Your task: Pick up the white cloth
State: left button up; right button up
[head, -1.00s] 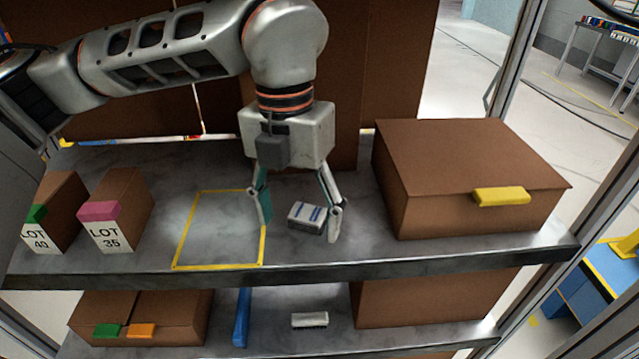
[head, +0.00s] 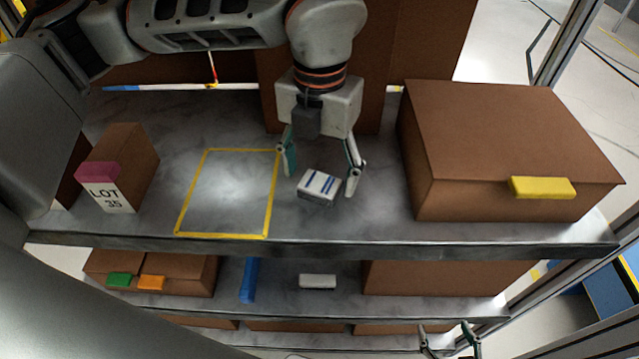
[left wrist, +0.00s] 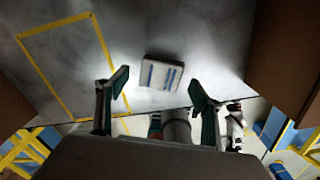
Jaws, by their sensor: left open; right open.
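The white cloth (head: 318,186) is a folded pad with blue stripes. It lies on the upper grey shelf, right of a yellow taped rectangle, and shows near the top middle of the left wrist view (left wrist: 161,73). My left gripper (head: 321,176) is open and empty. In the head view its fingers appear on either side of the cloth, a little behind it. In the left wrist view the open fingers (left wrist: 158,90) point toward the cloth with a visible gap. My right gripper (head: 446,330) is open at the bottom edge of the head view, low in front of the shelves.
A large brown box with a yellow tab (head: 510,150) stands to the right on the upper shelf (head: 350,232). A LOT 35 box (head: 130,165) stands left. The yellow rectangle (head: 268,205) is empty. The lower shelf holds a blue bar (head: 249,280) and a small white object (head: 318,281).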

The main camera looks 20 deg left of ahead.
pick_arm(q)
jog(key=shift+f, duration=0.75)
jog(key=c, duration=1.3)
pick_arm(e)
jog(key=shift+w, duration=0.1)
